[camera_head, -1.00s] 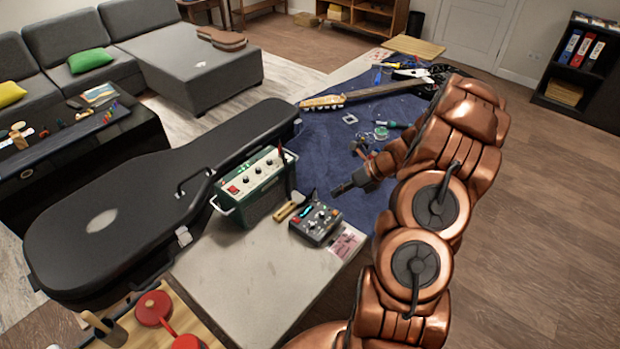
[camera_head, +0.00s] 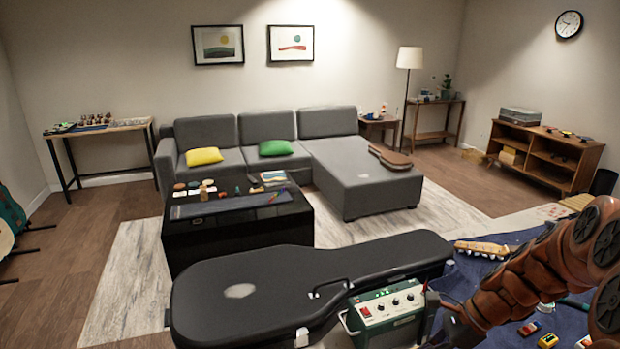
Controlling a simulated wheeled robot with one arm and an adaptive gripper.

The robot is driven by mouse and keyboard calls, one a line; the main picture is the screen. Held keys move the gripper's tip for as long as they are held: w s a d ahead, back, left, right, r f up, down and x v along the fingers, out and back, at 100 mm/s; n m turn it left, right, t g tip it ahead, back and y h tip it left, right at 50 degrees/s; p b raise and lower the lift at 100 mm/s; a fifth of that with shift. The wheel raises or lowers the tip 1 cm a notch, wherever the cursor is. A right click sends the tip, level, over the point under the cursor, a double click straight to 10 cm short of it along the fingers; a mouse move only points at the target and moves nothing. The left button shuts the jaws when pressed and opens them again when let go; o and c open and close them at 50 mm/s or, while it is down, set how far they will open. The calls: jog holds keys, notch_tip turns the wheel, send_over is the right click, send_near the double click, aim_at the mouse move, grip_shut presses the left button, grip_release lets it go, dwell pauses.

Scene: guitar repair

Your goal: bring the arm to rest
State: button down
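My copper arm (camera_head: 540,275) reaches in from the right edge, over the blue mat (camera_head: 455,278) on the workbench. My gripper (camera_head: 452,312) is a small dark shape at the arm's lower left end, just right of the green amplifier (camera_head: 388,312). Its fingers are too small and dark to tell open from shut. I see nothing clearly held in it.
A black guitar case (camera_head: 290,285) lies left of the amplifier. A guitar headstock (camera_head: 482,248) and small coloured pedals (camera_head: 530,328) lie on the mat near my arm. Beyond are a black coffee table (camera_head: 240,225) and a grey sofa (camera_head: 365,185).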

jog(key=s+a+r+n+g+h, duration=0.1)
jog(key=s+a+r+n+h, duration=0.15)
jog(key=s+n, duration=0.3)
jog(key=s+a+r+n+g+h, duration=0.1)
jog(key=s+a+r+n, duration=0.25)
jog(key=s, duration=0.25)
jog(key=s+r+n+h, duration=0.2)
jog(key=s+n+h, duration=0.1)
jog(key=s+n, duration=0.7)
jog(key=s, duration=0.2)
jog(key=shift+s+d+n, duration=0.15)
jog(key=shift+s+n, duration=0.15)
jog(key=shift+s, duration=0.1)
jog(key=shift+h, duration=0.25)
